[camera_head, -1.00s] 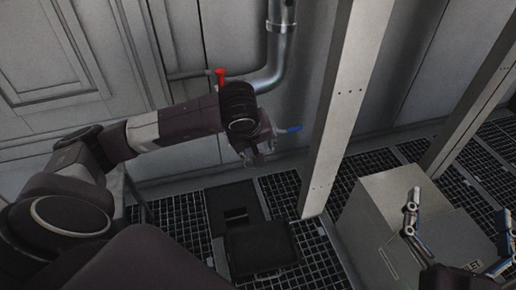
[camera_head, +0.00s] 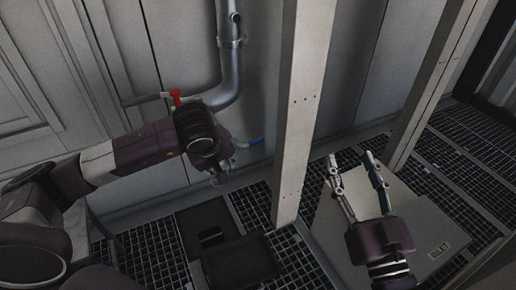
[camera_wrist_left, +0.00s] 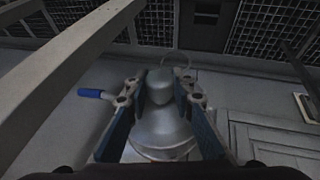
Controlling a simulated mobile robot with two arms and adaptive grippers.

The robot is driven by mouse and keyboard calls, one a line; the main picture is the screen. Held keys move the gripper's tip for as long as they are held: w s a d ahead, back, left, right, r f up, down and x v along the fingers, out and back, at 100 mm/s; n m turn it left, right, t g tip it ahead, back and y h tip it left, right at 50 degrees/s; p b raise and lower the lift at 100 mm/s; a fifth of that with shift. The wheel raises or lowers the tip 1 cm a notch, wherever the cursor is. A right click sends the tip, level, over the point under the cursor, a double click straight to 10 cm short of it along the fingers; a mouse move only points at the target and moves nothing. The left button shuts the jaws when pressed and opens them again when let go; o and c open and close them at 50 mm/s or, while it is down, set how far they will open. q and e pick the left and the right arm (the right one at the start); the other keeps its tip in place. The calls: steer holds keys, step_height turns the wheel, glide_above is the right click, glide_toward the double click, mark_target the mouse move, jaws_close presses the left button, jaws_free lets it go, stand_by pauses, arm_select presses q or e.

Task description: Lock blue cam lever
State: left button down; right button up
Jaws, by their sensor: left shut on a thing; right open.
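The blue cam lever (camera_head: 250,142) sticks out sideways from the pipe fitting at the wall, just right of my left gripper. It also shows in the left wrist view (camera_wrist_left: 92,93), left of the fingers. My left gripper (camera_head: 219,176) is shut on a grey metal coupling (camera_wrist_left: 163,128), with one finger on each side of it. In the head view the coupling is mostly hidden behind the gripper. My right gripper (camera_head: 351,162) is open and empty, in front of the grey box, away from the lever.
A red lever (camera_head: 176,97) sits on the pipe (camera_head: 229,65) above. A grey post (camera_head: 299,110) stands between my two grippers. The labelled grey box (camera_head: 420,225) stands on the grated floor at right. A black case (camera_head: 240,262) lies on the floor below my left gripper.

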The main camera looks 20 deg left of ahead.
steer(key=a+g+y, duration=0.1)
steer(key=a, duration=0.1)
steer(key=a+f+n+g+y, duration=0.1)
steer(key=a, duration=0.1)
steer(key=w+a+f+n+g+y, duration=0.1)
steer(key=a, duration=0.1)
steer(key=shift+a, duration=0.4)
steer(key=c, duration=0.5)
steer(key=a+f+g, duration=0.1)
steer(key=a+f+n+g, duration=0.2)
steer(key=a, duration=0.1)
steer(key=shift+w+a+f+y, duration=0.1)
steer(key=shift+w+f+y, duration=0.1)
steer(key=shift+w+y, duration=0.2)
steer(key=c, duration=0.5)
steer(key=f+g, duration=0.1)
steer(key=f, duration=0.1)
steer(key=w+a+f+n, duration=0.1)
steer(key=f, duration=0.1)
steer(key=w+f+g, duration=0.1)
steer(key=f, duration=0.1)
steer(key=shift+w+a+n+g+h, duration=0.2)
steer(key=shift+w+n+g+h, duration=0.1)
steer(key=shift+n+h, duration=0.1)
jaws_close()
glide_toward(257, 143)
steer(key=x, duration=0.7)
